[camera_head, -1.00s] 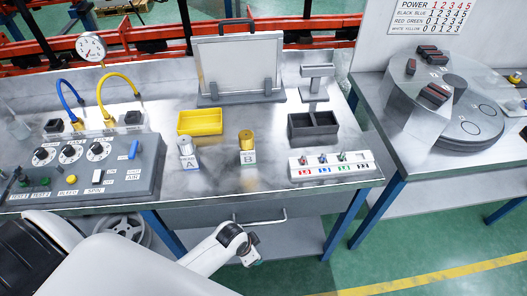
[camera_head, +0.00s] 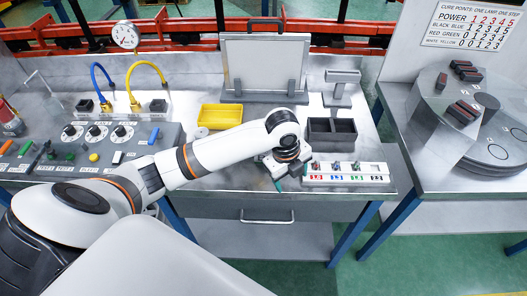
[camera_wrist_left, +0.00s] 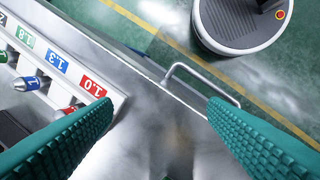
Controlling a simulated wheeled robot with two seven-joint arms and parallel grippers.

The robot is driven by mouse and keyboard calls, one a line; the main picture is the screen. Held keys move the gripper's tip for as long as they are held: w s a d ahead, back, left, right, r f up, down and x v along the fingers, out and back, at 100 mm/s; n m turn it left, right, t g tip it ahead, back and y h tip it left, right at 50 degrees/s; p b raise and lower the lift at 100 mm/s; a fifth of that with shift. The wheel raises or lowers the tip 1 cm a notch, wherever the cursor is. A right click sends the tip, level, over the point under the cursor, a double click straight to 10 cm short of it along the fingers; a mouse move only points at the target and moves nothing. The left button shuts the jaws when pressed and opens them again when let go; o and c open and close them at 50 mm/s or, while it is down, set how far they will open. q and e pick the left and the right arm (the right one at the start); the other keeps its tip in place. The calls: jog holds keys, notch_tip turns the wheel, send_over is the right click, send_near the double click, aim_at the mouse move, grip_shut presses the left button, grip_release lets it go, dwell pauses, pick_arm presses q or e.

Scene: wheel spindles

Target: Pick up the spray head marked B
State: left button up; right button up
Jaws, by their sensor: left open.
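The stand marked B, with its brass-coloured head, is hidden behind my left arm in the head view. Only the grey top of what seems to be the stand marked A (camera_head: 200,132) shows above the arm. My left gripper (camera_head: 279,182) is over the table's front part, just left of the rack with coloured labels. The B head does not show there. My right gripper is not in view.
The labelled rack (camera_head: 345,180) holds several small pieces; it also shows in the left wrist view (camera_wrist_left: 110,92), beside one finger. A yellow tray (camera_head: 220,116) and a dark divided bin (camera_head: 331,131) stand behind. A drawer handle (camera_head: 267,218) juts from the front.

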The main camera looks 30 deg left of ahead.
pick_arm(q)
jog(key=w+a+r+m, duration=0.2)
jog(key=a+r, duration=0.2)
jog(key=w+a+r+m+g+y, duration=0.1)
jog(key=a+r+m, duration=0.1)
jog(key=a+r, duration=0.2)
jog(key=w+a+r+m, duration=0.2)
jog(key=a+r, duration=0.2)
jog(key=r, duration=0.1)
jog(key=shift+w+a+r, duration=0.2)
jog(key=shift+w, duration=0.1)
jog(key=shift+a+m, duration=0.15)
jog(key=shift+m, duration=0.15)
notch_tip(320, 180, down, 6)
jog(key=shift+f+p, duration=0.2)
jog(key=shift+p, duration=0.55)
notch_tip(320, 180, down, 4)
jog(key=shift+s+f+p, duration=0.1)
jog(key=shift+f+p, duration=0.05)
jog(key=shift+p, duration=0.6)
jog(key=shift+f, duration=0.5)
grip_shut()
jog(key=shift+r, duration=0.1)
